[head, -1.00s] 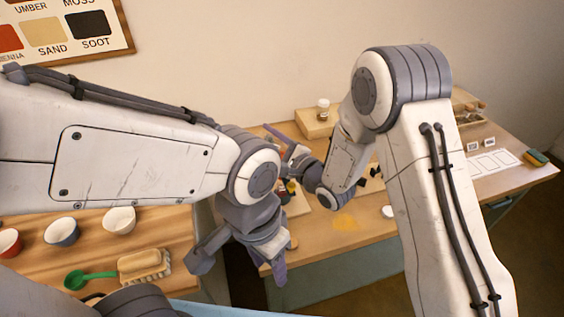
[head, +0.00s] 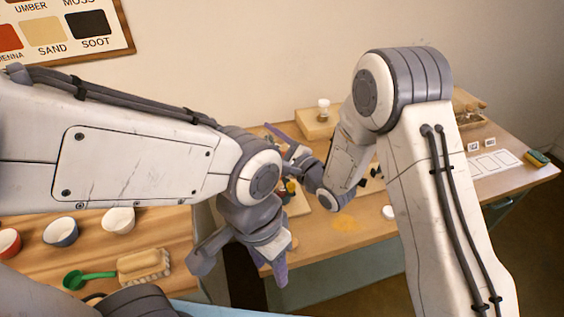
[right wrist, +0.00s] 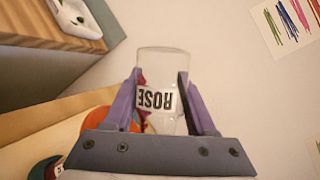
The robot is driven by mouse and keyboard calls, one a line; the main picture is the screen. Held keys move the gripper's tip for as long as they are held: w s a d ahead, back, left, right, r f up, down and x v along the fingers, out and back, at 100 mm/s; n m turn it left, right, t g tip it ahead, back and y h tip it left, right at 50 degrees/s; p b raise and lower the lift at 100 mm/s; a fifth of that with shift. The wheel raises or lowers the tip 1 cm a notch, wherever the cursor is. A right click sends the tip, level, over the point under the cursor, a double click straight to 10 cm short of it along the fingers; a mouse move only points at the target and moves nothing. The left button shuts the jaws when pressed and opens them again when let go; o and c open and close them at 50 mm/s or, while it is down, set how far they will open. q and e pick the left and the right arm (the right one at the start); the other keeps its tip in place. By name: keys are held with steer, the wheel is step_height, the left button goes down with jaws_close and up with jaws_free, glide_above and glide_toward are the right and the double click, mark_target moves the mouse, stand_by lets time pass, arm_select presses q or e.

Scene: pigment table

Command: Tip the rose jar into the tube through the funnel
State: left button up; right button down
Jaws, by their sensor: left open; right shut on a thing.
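The rose jar (right wrist: 162,62) is clear, with a white ROSE label that reads upside down in the right wrist view. My right gripper (right wrist: 160,100) is shut on it, a purple finger on each side. A little dark pink shows along the jar's left side; how much it holds I cannot tell. My left gripper (head: 272,265) is open and points down near the table's front edge. I cannot make out the tube or the funnel for certain.
An orange rounded thing (right wrist: 98,124) shows partly behind my right gripper. A small lidded jar (head: 323,107) stands on a wooden block (head: 312,126) at the back. Yellow powder (head: 346,224) marks the table.

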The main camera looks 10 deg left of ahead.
steer(key=shift+d+r+m+y, duration=0.15)
steer(key=shift+m+y, duration=0.15)
steer(key=shift+m, duration=0.2)
stand_by(1.0)
